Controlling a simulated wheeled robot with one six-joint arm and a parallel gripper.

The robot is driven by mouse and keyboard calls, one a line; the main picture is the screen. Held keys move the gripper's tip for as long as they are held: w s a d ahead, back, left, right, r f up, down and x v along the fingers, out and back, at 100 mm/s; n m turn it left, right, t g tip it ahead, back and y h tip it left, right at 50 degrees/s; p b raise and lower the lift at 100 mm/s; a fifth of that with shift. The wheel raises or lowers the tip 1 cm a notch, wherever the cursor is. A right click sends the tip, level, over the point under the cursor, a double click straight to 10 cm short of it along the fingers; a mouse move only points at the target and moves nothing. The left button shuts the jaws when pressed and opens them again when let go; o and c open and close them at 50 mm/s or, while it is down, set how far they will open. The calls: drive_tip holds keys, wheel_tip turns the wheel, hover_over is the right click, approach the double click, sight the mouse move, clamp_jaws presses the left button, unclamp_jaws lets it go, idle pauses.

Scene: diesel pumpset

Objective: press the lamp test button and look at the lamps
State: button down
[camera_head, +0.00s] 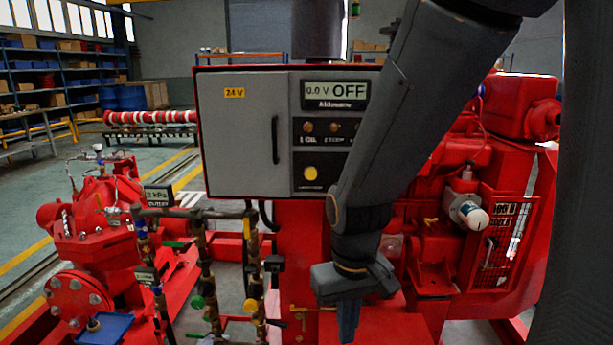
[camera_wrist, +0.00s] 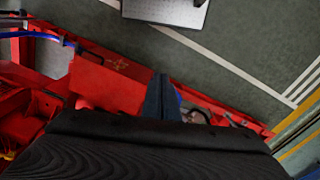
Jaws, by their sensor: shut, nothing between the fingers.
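The grey control panel (camera_head: 235,130) with a red frame stands in the middle of the head view. Its display (camera_head: 335,94) reads "0.0 V OFF". Two dull amber lamps (camera_head: 308,127) sit below the display, and my arm hides the panel's right part. A yellow round button (camera_head: 310,173) sits lower down, with a label too small to read.
A red pump (camera_head: 95,220) with pipes and valves stands at left. A red engine (camera_head: 465,150) stands behind my arm at right. A blue tray (camera_head: 105,328) sits at the lower left. The wrist view shows open grey floor (camera_wrist: 190,70) with white lines.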

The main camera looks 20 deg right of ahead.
sight(309, 175)
drive_tip(key=w+a+r+n+t+h+p, duration=0.2)
drive_tip(key=w+r+n+t+h+p, duration=0.2)
drive_tip(key=w+r, duration=1.5)
drive_tip(key=n+t+p, duration=0.2)
drive_tip(key=t+p, duration=0.1)
drive_tip(key=p, duration=0.1)
drive_tip(key=shift+w+r+t, duration=0.15)
drive_tip(key=shift+w+t, duration=0.15)
drive_tip(key=shift+w+d+p, duration=0.35)
drive_tip(key=shift+w+d, duration=0.1)
drive_tip(key=shift+w, duration=0.95)
drive_tip(key=shift+w+d+p, duration=0.35)
drive_tip(key=shift+w+d, duration=0.1)
drive_tip(key=shift+w, duration=0.95)
drive_tip(key=shift+w+d+p, duration=0.35)
drive_tip(key=shift+w+d, duration=0.1)
drive_tip(key=shift+w, duration=0.95)
drive_tip(key=shift+w+d+b, duration=0.15)
drive_tip(key=shift+w+b, duration=0.2)
drive_tip(key=shift+w, duration=0.05)
